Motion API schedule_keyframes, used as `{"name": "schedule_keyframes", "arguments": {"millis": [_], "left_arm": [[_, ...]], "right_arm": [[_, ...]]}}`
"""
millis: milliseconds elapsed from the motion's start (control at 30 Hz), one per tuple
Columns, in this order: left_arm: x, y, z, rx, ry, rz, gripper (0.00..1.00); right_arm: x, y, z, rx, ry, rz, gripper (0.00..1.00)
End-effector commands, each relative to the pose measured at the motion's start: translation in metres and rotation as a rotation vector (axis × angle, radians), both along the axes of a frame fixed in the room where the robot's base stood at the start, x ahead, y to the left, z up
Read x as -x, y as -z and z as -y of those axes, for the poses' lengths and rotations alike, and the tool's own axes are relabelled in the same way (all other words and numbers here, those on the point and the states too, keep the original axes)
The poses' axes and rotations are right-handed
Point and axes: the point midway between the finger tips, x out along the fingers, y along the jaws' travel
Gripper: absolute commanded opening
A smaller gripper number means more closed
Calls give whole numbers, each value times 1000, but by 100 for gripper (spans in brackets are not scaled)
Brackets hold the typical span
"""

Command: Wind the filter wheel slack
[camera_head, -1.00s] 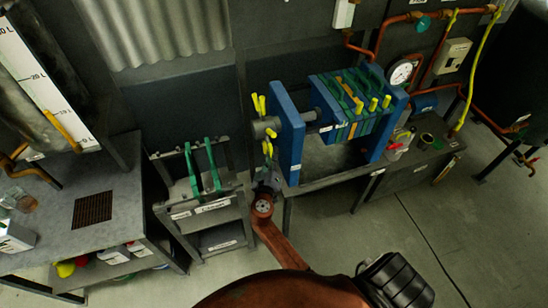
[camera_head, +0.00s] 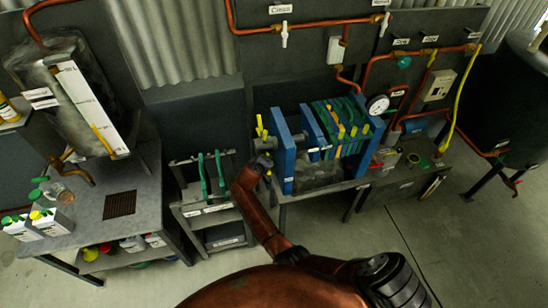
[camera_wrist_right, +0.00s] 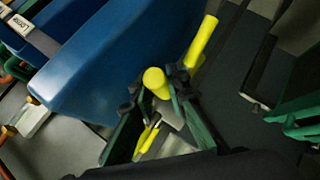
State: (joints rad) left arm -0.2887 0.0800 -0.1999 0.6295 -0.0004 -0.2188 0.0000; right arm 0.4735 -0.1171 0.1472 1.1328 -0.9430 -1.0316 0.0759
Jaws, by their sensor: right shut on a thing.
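The filter press (camera_head: 287,160) has blue end plates and a pack of coloured plates with yellow handles. Its wheel, on the left end, shows yellow spokes (camera_head: 260,125) around a grey hub that my arm partly hides. My right gripper (camera_head: 263,162) is at the wheel's lower side. In the right wrist view its fingers (camera_wrist_right: 157,88) are closed on a yellow spoke (camera_wrist_right: 155,78), seen nearly end-on beside the blue end plate (camera_wrist_right: 110,60). Other yellow spokes (camera_wrist_right: 202,42) show above and below the fingers. My left gripper is not in view.
A dark cart with green handles (camera_head: 212,175) stands just left of the wheel. A bench (camera_head: 90,215) with bottles is further left. A pressure gauge (camera_head: 378,105) and copper pipes are behind and right of the press. The floor in front is clear.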

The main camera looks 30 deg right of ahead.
Motion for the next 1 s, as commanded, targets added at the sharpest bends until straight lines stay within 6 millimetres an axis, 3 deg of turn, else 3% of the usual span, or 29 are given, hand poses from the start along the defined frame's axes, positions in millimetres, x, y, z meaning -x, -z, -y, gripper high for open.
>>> {"name": "schedule_keyframes", "arguments": {"millis": [33,100,400,1000], "left_arm": [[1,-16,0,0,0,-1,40],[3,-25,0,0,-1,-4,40],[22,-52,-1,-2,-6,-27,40],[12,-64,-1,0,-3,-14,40]], "right_arm": [[-3,-14,0,-6,1,-28,0],[-5,-18,-1,-17,-1,-74,0],[-12,-34,1,-57,-2,-247,0],[-17,-40,4,-86,0,-356,0]]}}
